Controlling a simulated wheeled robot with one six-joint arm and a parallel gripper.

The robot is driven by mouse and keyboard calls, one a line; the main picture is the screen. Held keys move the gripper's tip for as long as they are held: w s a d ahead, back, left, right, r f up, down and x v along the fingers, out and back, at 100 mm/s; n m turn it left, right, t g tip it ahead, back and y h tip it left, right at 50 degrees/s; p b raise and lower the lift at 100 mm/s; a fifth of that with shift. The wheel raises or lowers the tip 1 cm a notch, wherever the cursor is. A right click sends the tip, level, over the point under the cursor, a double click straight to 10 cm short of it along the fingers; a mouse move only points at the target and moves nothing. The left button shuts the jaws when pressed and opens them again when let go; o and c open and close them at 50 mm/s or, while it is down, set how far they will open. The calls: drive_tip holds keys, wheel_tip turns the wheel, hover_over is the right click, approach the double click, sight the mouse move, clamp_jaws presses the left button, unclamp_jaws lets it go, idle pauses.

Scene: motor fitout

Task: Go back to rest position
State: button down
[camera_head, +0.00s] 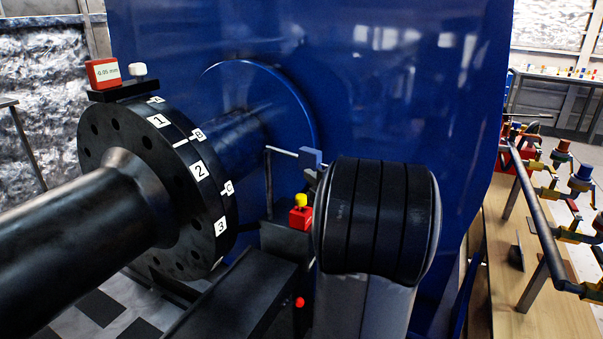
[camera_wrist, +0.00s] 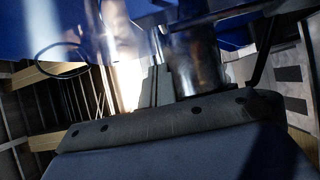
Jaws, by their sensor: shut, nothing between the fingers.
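My gripper (camera_wrist: 158,66) shows in the wrist view as narrow grey fingers close together above a dark plate with holes. It looks shut, with nothing visible held in it. In the head view my black-and-grey arm (camera_head: 376,222) stands in front of the blue housing at centre right and hides most of what is behind it. I cannot clearly make out the fingertips in the head view.
A black shaft flange (camera_head: 150,160) with numbered labels is at left, with a red gauge reading -0.05 mm (camera_head: 103,73) on top. A red-and-yellow device (camera_head: 300,214) stands close left of my arm. The blue housing (camera_head: 400,90) fills the back. A wooden bench (camera_head: 510,260) with pipe racks is at right.

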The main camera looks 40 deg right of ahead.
drive_tip(key=v, duration=0.2)
drive_tip(key=shift+s+d+f, duration=0.1)
drive_tip(key=shift+s+d, duration=0.05)
drive_tip(key=shift+s, duration=0.15)
drive_tip(key=shift+w, duration=0.15)
